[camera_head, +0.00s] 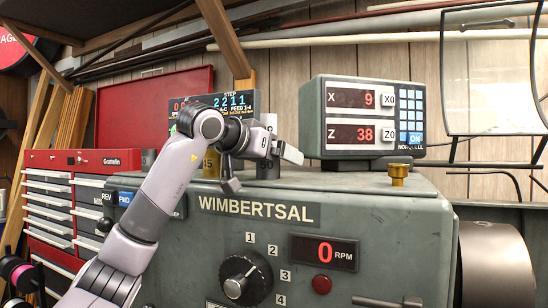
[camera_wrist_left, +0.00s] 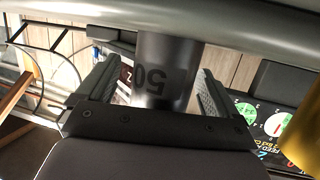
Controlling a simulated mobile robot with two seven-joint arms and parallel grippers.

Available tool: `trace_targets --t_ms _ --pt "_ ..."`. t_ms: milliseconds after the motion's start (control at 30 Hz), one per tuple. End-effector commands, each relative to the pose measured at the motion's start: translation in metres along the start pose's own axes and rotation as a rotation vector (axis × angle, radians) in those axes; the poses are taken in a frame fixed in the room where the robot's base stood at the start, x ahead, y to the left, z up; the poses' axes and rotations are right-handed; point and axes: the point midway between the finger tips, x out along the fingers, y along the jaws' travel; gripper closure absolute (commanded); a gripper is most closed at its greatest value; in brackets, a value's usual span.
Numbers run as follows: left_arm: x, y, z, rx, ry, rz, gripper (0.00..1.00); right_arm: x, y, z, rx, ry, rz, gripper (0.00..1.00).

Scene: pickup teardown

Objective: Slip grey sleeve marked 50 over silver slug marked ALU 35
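The grey sleeve marked 50 (camera_wrist_left: 165,75) stands between the two fingers of my left gripper (camera_wrist_left: 158,92) in the left wrist view, its number upside down. A gap shows between it and the fingers, so the gripper looks open around it. In the head view my left gripper (camera_head: 262,170) is over the top of the grey lathe housing, with a grey cylinder (camera_head: 267,170) between its fingers. I cannot make out the silver slug marked ALU 35; the gripper and arm hide part of that area. My right gripper is not in view.
A brass-coloured cylinder (camera_head: 211,166) stands close to the left of the gripper, partly behind my arm.

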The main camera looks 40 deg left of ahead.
Motion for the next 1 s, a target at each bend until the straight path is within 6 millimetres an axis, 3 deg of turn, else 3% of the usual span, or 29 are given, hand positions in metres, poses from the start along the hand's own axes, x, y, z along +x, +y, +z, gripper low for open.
trace_targets --t_ms 267,700,1000 --pt "-0.004 0.000 0.001 0.001 -0.002 -0.001 0.06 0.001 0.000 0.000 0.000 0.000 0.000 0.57" --pt "-0.066 0.000 0.000 0.001 0.000 -0.001 0.06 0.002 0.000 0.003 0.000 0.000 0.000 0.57" --pt "-0.072 0.000 0.000 0.000 -0.001 0.000 0.06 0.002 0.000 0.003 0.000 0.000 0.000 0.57"
